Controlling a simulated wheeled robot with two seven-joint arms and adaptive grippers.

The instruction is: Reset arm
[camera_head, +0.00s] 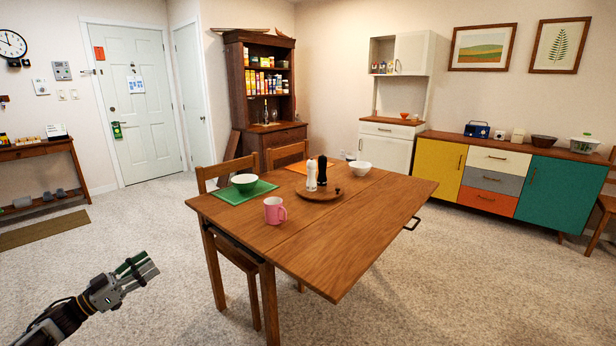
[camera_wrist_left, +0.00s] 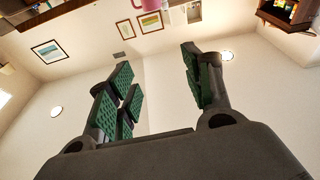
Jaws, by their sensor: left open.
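My left gripper (camera_head: 137,270) is at the lower left of the head view, over the carpet and to the left of the wooden table (camera_head: 355,235). In the left wrist view its green-padded fingers (camera_wrist_left: 160,90) are spread apart with nothing between them. That view looks up at the ceiling and walls and seems upside down. My right gripper shows in neither view.
A dark hutch (camera_head: 233,100) and a colourful sideboard (camera_head: 437,164) line the walls. Carpet around my left gripper is clear.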

